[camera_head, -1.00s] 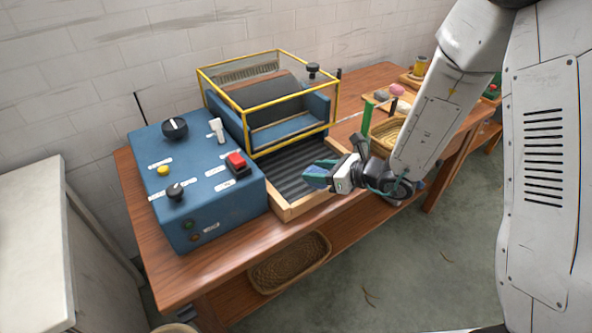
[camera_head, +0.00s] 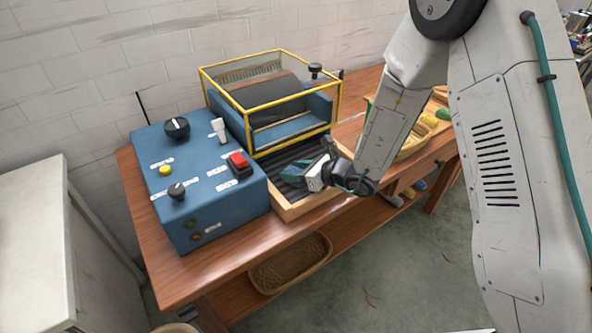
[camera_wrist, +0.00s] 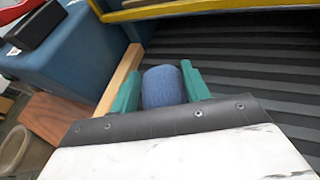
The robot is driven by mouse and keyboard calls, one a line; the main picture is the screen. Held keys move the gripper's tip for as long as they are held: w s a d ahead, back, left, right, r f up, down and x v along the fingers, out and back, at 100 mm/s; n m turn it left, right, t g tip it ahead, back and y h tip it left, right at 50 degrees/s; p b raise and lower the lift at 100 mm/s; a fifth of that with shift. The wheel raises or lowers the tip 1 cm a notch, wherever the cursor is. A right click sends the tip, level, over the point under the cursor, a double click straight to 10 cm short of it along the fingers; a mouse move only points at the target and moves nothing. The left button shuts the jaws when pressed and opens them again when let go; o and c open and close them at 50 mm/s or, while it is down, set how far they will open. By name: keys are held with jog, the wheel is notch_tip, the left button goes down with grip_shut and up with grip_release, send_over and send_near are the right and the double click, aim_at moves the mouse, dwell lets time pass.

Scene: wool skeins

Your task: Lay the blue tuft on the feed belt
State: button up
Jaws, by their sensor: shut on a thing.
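The blue tuft (camera_wrist: 162,86) sits between the two green fingers of my gripper (camera_wrist: 160,88) in the wrist view. The gripper is shut on it. In the head view my gripper (camera_head: 289,177) is over the near part of the ribbed dark feed belt (camera_head: 300,153), close to the left wooden rail. The belt also fills the right of the wrist view (camera_wrist: 240,75). The tuft's underside is hidden, so I cannot tell whether it touches the belt. In the head view the tuft is hard to make out between the fingers.
A blue control box (camera_head: 205,190) with knobs and a red switch (camera_head: 239,160) stands left of the belt. A yellow guard frame (camera_head: 275,101) stands over the far part of the belt. Baskets (camera_head: 405,145) lie to the right. A woven basket (camera_head: 290,262) sits on the lower shelf.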

jog(key=shift+f, duration=0.1)
jog(key=o, duration=0.9)
jog(key=shift+o, duration=0.2)
jog(key=v, duration=1.2)
jog(key=s+r+n+g, duration=0.7)
jog(key=s+r+n, duration=0.8)
jog(key=r, duration=0.1)
jog(key=s+d+r+n+h, duration=0.3)
jog(key=s+d+n+h, duration=0.2)
jog(key=s+d, duration=0.2)
jog(key=s+d+r+n+t+h, duration=0.1)
jog(key=s+d+r+n+h, duration=0.2)
jog(key=d, duration=0.6)
jog(key=s+n+h, duration=0.2)
jog(key=s+h, duration=0.1)
jog(key=s, duration=0.1)
jog(key=shift+d+h, duration=0.3)
jog(key=shift+d, duration=0.1)
